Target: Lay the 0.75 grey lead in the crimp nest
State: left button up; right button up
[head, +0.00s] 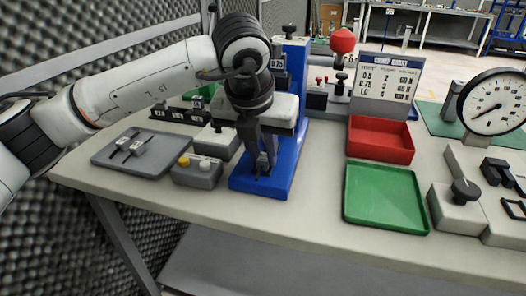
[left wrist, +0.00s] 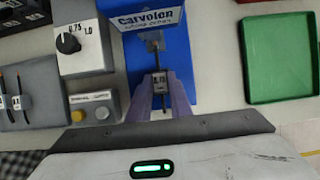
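The grey lead (left wrist: 160,84) carries a small white tag that seems to read 0.75. My left gripper (left wrist: 161,92) points down with its two fingers close against both sides of the tag, shut on it. In the head view my left gripper (head: 264,158) is low over the front of the blue crimp press (head: 279,178). The lead lies lengthwise toward the press, its far end at a dark part where the crimp nest appears to be. I cannot tell whether it rests in the nest. My right gripper is not in view.
A grey tray (head: 112,160) at left holds other tagged leads. A selector box (left wrist: 82,45) and a button box (head: 197,173) stand beside the press. A green tray (head: 384,198), a red bin (head: 380,139), a crimp chart (head: 388,76) and a gauge (head: 494,102) are to the right.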

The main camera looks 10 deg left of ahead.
pick_arm(q)
jog(key=o, duration=0.5)
jog(key=shift+r, duration=0.15)
jog(key=v, duration=1)
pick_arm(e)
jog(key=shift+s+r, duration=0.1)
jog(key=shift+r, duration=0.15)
